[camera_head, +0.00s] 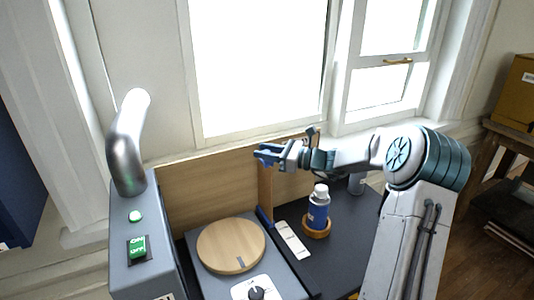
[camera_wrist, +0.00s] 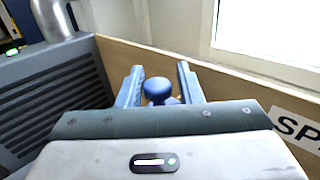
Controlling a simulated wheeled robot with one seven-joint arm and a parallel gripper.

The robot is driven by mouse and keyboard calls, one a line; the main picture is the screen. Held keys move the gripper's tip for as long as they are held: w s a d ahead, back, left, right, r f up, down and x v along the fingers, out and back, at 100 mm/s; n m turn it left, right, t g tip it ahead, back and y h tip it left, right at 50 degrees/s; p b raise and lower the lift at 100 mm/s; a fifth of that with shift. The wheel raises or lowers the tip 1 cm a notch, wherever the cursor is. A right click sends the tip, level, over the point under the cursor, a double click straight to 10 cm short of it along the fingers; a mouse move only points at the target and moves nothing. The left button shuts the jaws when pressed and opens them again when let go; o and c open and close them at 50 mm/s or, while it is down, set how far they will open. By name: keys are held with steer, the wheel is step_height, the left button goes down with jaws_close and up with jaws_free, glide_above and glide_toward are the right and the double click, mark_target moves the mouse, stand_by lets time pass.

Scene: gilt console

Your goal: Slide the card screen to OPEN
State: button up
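A narrow upright wooden panel with a blue foot, which looks like the card screen (camera_head: 265,188), stands below my gripper at the right of the round wooden disc. My gripper (camera_head: 264,154) is above it, near the back board. In the wrist view my gripper (camera_wrist: 160,85) is open, with one blue finger on each side of a round blue knob (camera_wrist: 157,89). Gaps show between the knob and both fingers. The lower part of the knob and what it is fixed to are hidden by my gripper. No OPEN mark is readable.
A wooden back board (camera_head: 205,185) runs under the window. A grey unit with a round wooden disc (camera_head: 230,245) and a dial (camera_head: 256,293) is in front. A blue bottle (camera_head: 318,208) stands in a wooden ring beside a white strip (camera_head: 292,240). A metal pipe (camera_head: 128,145) rises at left.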

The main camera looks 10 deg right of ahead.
steer(key=shift+o, duration=0.5)
steer(key=shift+w+a+f, duration=0.1)
steer(key=shift+w, duration=0.05)
steer(key=shift+s+d, duration=0.2)
steer(key=shift+d, duration=0.1)
steer(key=b+v, duration=0.2)
steer(key=v, duration=1.1)
steer(key=shift+b, duration=0.4)
steer(key=shift+d, duration=0.1)
